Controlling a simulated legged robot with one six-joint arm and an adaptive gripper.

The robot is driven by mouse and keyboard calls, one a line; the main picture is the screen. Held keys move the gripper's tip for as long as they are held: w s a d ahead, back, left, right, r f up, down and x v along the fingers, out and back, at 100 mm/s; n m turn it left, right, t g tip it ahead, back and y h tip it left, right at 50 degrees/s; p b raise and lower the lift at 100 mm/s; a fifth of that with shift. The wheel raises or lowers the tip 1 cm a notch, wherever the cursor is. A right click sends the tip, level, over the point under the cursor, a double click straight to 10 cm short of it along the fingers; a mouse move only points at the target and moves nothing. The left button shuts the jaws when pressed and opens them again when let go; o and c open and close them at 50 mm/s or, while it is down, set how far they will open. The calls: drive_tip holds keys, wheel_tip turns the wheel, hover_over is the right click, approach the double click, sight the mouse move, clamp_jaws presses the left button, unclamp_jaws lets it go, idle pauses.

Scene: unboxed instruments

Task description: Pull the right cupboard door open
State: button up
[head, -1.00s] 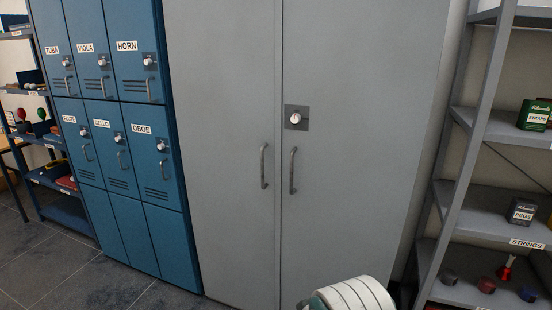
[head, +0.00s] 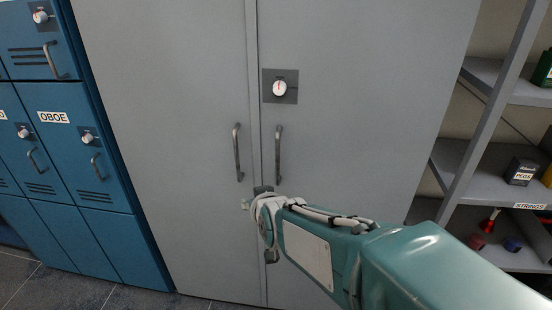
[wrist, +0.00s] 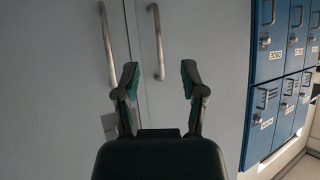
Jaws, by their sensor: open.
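The right cupboard door (head: 345,130) is grey and looks shut, level with the left door. Its upright metal handle (head: 278,155) is beside the centre seam, below a square lock plate with a white dial (head: 280,87). My gripper (head: 258,210) is in front of the doors, just below the handles. In the wrist view, which looks turned over, my open gripper (wrist: 159,76) has nothing between its fingers. There the right door's handle (wrist: 107,42) is left of the fingers, and the left door's handle (wrist: 157,42) lies in line with the gap. Depth to the doors is unclear.
The left door's handle (head: 237,153) is close to the right one. Blue lockers (head: 75,150) stand at the left. Grey shelving (head: 480,185) with small boxes stands at the right, near the cupboard's side.

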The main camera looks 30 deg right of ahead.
drive_tip(key=w+d+f+m+t+h, duration=0.1)
drive_tip(key=w+d+f+t+h, duration=0.15)
drive_tip(key=w+d, duration=0.25)
drive_tip(key=m+t+h, duration=0.2)
drive_tip(key=t+h, duration=0.1)
drive_tip(key=h, duration=0.1)
approach(278, 161)
drive_tip(key=shift+y, duration=0.25)
drive_tip(key=x, duration=1)
drive_tip(key=shift+w+d+r, duration=0.15)
drive_tip(key=shift+w, duration=0.2)
clamp_jaws()
